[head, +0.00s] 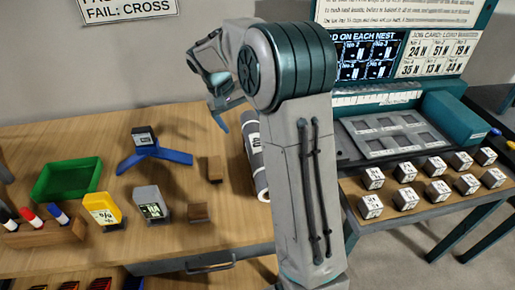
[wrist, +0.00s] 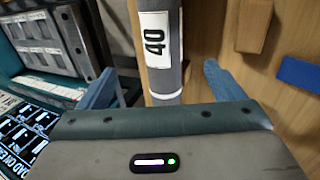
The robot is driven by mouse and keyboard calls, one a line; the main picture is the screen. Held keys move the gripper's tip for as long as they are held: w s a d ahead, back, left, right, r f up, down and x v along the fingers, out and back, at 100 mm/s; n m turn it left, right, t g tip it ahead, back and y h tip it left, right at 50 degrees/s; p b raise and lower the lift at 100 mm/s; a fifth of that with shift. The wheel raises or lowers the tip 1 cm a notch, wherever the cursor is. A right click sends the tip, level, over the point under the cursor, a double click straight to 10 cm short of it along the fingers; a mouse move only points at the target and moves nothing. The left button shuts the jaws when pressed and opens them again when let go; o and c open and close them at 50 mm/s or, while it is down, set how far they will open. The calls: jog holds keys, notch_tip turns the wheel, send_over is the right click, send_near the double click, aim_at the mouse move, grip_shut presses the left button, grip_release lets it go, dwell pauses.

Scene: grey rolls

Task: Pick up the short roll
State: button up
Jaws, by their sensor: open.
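A grey roll (head: 261,178) with white label patches lies on the wooden table, partly hidden behind my arm in the head view. In the wrist view a grey roll (wrist: 157,62) with a white label reading "40" runs up out of the top of the picture. My gripper (head: 218,103) is above the table just left of the roll in the head view. In the wrist view its two blue fingers (wrist: 160,72) are spread apart, one on each side of the roll, and the gripper is empty. I cannot tell whether this is the short roll, as its full length is hidden.
Left of the roll are a wooden block (head: 215,168), a blue angled stand (head: 172,155), a grey labelled block (head: 151,204), a yellow block (head: 102,211) and a green tray (head: 46,191). A side table (head: 400,212) at right holds several white cubes.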

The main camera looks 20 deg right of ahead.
aim_at(254, 142)
jog(key=x, duration=0.8)
jog(key=shift+w+d+f, duration=0.1)
jog(key=shift+d+f, duration=0.05)
jog(key=shift+f, duration=0.15)
jog(key=shift+a+p+x, duration=0.2)
jog(key=shift+p+x, duration=0.4)
jog(key=shift+x, duration=2.1)
jog(key=shift+f, duration=0.1)
jog(key=c, duration=1.2)
jog(key=shift+c, duration=0.2)
